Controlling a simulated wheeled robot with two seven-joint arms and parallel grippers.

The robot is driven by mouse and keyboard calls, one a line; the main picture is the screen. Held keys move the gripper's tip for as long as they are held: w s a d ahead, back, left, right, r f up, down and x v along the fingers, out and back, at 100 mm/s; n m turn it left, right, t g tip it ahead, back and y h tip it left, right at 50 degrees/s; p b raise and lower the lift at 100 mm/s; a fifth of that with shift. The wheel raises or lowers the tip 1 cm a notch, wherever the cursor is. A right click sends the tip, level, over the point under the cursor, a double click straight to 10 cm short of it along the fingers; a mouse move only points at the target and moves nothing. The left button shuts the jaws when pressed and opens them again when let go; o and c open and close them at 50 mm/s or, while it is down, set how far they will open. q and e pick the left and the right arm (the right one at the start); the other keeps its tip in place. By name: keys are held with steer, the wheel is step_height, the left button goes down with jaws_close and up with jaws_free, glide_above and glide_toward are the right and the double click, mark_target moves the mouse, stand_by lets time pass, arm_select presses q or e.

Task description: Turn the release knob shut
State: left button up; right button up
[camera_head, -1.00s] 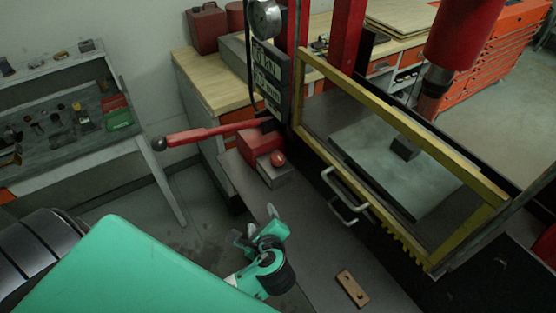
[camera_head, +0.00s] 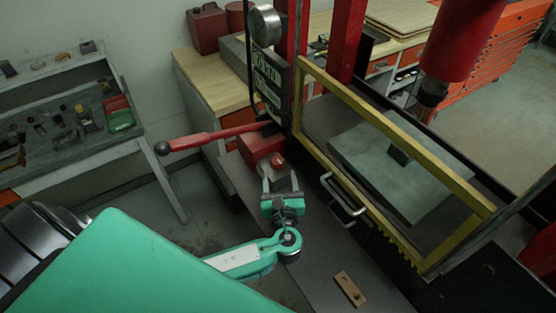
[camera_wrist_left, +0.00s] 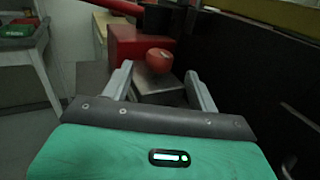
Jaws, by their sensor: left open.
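The release knob (camera_head: 279,161) is a small round red knob on the front of a red pump block beside the press. In the left wrist view the knob (camera_wrist_left: 159,58) sits ahead of and between the fingers, a little above the fingertip line. My left gripper (camera_head: 280,183) is open just in front of the knob, with nothing between its fingers. It also shows in the left wrist view (camera_wrist_left: 156,76), its two grey fingers spread. I cannot tell whether either finger touches the block. My right gripper is not in view.
The red pump lever (camera_head: 210,137) juts left above the block (camera_head: 258,146). The yellow guard frame (camera_head: 385,190) with a metal handle (camera_head: 345,201) stands close on the right. A small wooden piece (camera_head: 350,289) lies on the dark surface in front. A workbench (camera_head: 70,150) stands at left.

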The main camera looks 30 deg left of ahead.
mark_target(278, 167)
arm_select(q)
steer(key=p+x, duration=0.1)
steer(key=x, duration=0.4)
steer(key=shift+w+a+p, duration=0.15)
steer(key=shift+w+p, duration=0.1)
steer(key=shift+p, duration=0.05)
steer(key=c, duration=1)
